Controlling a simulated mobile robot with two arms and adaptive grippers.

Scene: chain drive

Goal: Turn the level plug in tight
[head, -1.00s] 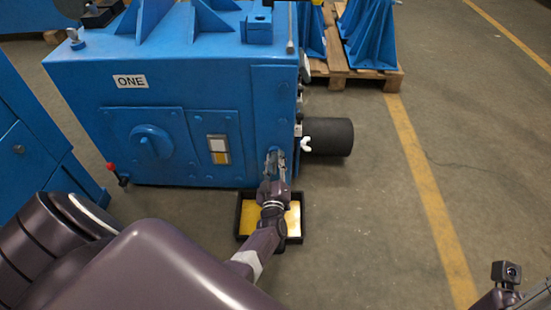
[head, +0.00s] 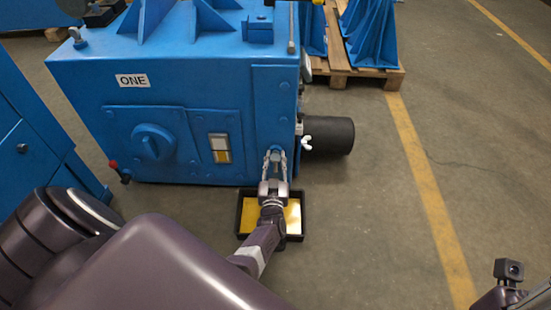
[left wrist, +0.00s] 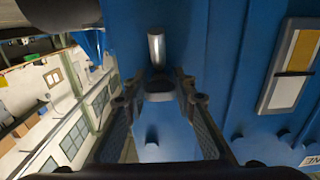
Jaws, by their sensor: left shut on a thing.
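The level plug (head: 275,154) is a small metal plug low on the right part of the blue gearbox's front face. It also shows as a bright metal cylinder in the left wrist view (left wrist: 156,48). My left gripper (head: 275,160) is at the plug, one finger on each side, shut on it. In the left wrist view my left gripper (left wrist: 158,85) has its fingertips spread by the plug's width, and its grey fingers partly hide where they touch it. How deep the plug sits cannot be told.
The blue housing (head: 90,110) marked ONE carries a white-and-yellow sight glass (head: 219,148). A black tray (head: 240,215) with yellow liquid lies below my left gripper. A black cylinder (head: 330,136) and white wing nut (head: 307,143) stick out at right. Floor to the right is clear.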

